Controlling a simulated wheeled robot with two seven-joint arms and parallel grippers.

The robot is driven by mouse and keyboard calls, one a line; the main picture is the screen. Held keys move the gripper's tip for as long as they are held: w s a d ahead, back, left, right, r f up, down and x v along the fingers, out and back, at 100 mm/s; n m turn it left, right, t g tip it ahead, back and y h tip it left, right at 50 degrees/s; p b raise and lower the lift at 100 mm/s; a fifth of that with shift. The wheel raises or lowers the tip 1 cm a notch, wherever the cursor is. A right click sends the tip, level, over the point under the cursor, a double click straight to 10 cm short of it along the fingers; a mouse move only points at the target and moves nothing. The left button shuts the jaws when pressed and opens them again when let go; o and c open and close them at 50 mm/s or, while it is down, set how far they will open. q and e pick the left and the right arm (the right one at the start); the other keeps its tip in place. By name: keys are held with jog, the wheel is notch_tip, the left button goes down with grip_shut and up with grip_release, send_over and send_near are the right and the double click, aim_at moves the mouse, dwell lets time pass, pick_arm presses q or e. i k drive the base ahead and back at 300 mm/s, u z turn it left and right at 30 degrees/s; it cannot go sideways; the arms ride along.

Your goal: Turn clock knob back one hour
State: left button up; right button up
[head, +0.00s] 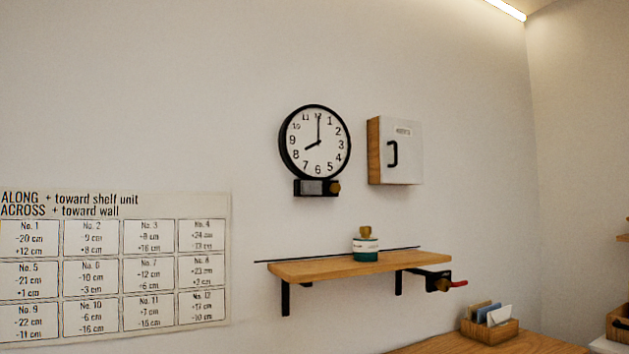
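A round wall clock (315,155) with a black rim and white face hangs in the middle of the head view. Its short hand points to 8 and its long hand to 12, so it reads about eight o'clock. Under it is a small dark box (311,188) with a grey panel. A round brass-coloured knob (334,187) sits at the right end of this box. Neither of my grippers is in view, and nothing touches the knob.
A white-fronted wall cabinet (402,152) with a black handle hangs right of the clock. Below, a wooden shelf (330,269) carries a green and white jar (366,249); a red-handled fitting (441,283) is at its right end. A card box (489,329) stands lower right. A printed chart (113,275) is at left.

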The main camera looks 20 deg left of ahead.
aim_at(335, 187)
jog(key=z, duration=1.45)
jog(key=i, duration=0.9)
jog(key=u, duration=2.3)
